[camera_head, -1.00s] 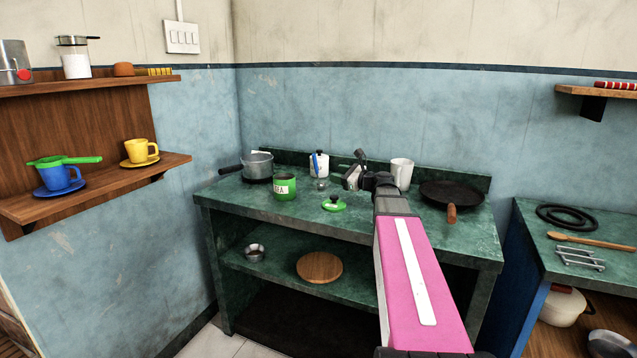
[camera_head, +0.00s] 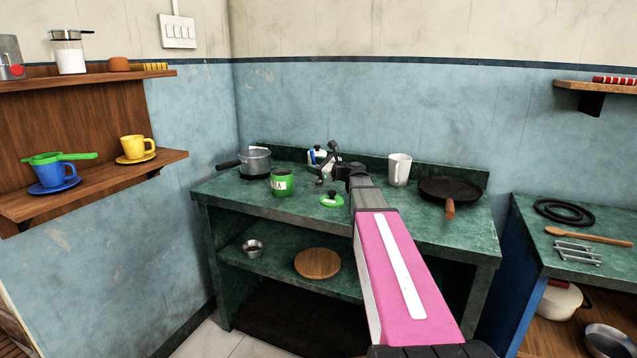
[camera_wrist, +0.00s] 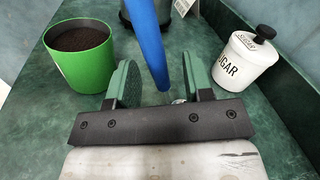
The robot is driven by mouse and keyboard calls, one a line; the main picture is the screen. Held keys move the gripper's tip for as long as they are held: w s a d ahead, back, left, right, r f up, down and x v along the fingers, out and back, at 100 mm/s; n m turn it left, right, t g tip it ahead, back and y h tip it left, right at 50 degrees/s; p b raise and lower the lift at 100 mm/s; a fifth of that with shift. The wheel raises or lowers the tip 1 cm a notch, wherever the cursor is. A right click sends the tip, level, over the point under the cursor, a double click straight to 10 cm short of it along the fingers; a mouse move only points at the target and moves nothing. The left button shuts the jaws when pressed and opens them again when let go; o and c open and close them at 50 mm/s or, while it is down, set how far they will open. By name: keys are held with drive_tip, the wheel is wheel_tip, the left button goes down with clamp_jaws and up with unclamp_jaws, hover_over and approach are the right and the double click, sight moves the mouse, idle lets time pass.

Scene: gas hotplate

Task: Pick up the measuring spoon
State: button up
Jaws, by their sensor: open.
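The measuring spoon (camera_wrist: 150,45) appears to be the long blue-handled item in the wrist view. Its handle rises from between my gripper's two green-padded fingers toward the top. Its lower end is mostly hidden by the gripper body, with a small metallic glint showing there. My gripper (camera_wrist: 158,84) is open, with a finger on each side of the handle and gaps visible beside it. In the head view my gripper (camera_head: 327,162) is low over the counter, and part of the blue handle (camera_head: 312,156) shows just left of it.
A green tea tin (camera_wrist: 80,55) stands left of my gripper, a white sugar jar (camera_wrist: 244,58) right. The green lid (camera_head: 332,200) lies in front. A saucepan (camera_head: 255,160), white mug (camera_head: 399,169) and black frying pan (camera_head: 450,190) also stand on the green counter (camera_head: 235,190).

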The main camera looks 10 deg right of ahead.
drive_tip(key=shift+w+a, duration=0.35)
drive_tip(key=shift+w, duration=0.05)
clamp_jaws()
drive_tip(key=shift+r, duration=0.1)
